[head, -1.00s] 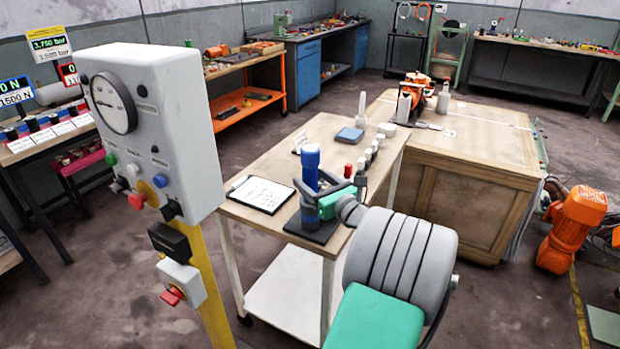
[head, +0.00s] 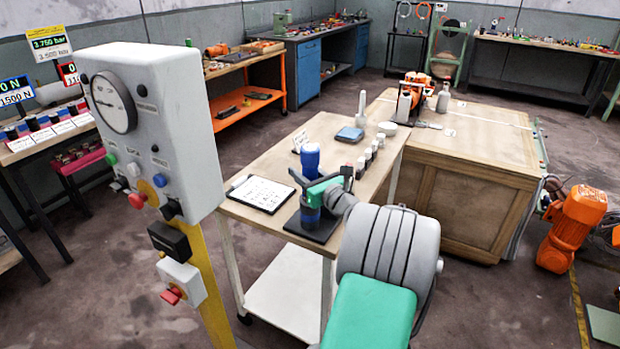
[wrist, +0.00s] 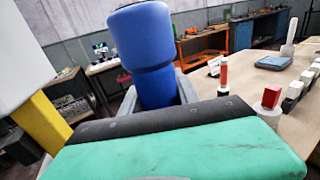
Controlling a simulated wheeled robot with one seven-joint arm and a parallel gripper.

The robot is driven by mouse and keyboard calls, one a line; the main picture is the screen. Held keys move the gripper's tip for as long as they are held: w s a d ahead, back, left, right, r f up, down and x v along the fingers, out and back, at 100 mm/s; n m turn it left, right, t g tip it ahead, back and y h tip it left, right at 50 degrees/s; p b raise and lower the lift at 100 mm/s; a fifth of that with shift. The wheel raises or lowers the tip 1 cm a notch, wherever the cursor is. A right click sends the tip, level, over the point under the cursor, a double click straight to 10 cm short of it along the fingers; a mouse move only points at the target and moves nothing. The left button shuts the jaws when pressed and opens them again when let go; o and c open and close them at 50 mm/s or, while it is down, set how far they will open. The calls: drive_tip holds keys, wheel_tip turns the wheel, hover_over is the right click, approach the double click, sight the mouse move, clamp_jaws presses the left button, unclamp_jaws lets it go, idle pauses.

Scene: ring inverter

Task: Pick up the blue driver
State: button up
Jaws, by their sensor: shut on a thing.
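The blue driver (head: 310,158) stands upright at the front end of the wooden-topped table (head: 268,160). Its lower part sits over a black base plate (head: 325,232); whether it touches the plate is unclear. My gripper (head: 311,186) is shut on the driver around its middle, with the dark fingers on either side. In the wrist view the blue driver (wrist: 155,55) rises between the fingers, leaning slightly left. My gripper's green body hides the driver's lower end there.
A clipboard with paper (head: 260,193) lies left of the base plate. Several small pieces with red and black tops (head: 361,167) stand close on the right. A grey control box (head: 150,130) on a yellow post stands at left.

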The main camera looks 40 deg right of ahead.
clamp_jaws()
drive_tip(key=shift+r, duration=0.15)
